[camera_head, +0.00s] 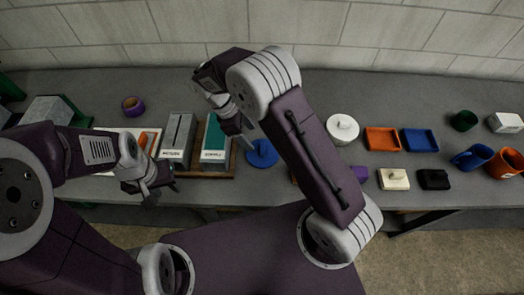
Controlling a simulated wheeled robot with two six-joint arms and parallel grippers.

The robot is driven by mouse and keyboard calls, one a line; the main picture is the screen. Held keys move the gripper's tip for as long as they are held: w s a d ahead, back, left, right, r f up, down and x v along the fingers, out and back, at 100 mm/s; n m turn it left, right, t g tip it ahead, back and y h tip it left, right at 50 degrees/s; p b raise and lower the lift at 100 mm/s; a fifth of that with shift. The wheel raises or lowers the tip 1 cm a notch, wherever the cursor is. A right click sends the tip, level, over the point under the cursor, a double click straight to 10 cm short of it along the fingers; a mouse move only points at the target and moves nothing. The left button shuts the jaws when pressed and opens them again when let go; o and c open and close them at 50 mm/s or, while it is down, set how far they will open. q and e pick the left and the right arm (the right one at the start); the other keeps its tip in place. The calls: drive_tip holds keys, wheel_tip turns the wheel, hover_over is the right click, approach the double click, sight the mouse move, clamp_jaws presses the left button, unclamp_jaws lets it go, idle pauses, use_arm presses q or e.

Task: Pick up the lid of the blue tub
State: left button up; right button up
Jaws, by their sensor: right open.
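The blue round lid (262,155) with a small raised knob shows near the middle of the table, partly hidden by my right arm. I cannot see the tub's walls under it. My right gripper (243,140) is open, pointing down just left of the lid in the picture; I cannot tell whether it touches it. My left gripper (150,194) hangs over the table's front edge at the left, well away from the lid. Its fingertips are too small and dark to tell whether it is open.
A wooden tray (228,174) holding two boxes stands left of the lid. A white round lidded tub (342,129) stands to the right, then an orange tray (382,139) and a blue tray (420,140).

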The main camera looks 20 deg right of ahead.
sight(262, 148)
drive_tip(key=d+f, duration=0.1)
drive_tip(key=f, duration=0.1)
drive_tip(key=d+f, duration=0.1)
drive_tip(key=shift+s+d+f+p, duration=0.2)
drive_tip(key=shift+s+d+p, duration=0.1)
drive_tip(key=shift+d+p, duration=0.05)
drive_tip(key=shift+f, duration=0.2)
drive_tip(key=x, duration=0.2)
drive_tip(key=p+x, duration=0.1)
drive_tip(key=x, duration=0.1)
drive_tip(key=shift+w+a, duration=0.15)
drive_tip(key=shift+w, duration=0.05)
drive_tip(key=shift+d+f, duration=0.25)
drive_tip(key=shift+f, duration=0.1)
drive_tip(key=shift+a, duration=0.15)
drive_tip(key=c, duration=1.4)
use_arm(q)
drive_tip(key=shift+s+d+r, duration=0.1)
drive_tip(key=shift+d+r, duration=0.1)
drive_tip(key=shift+r, duration=0.4)
drive_tip(key=shift+d+r, duration=0.2)
drive_tip(key=shift+r, duration=0.35)
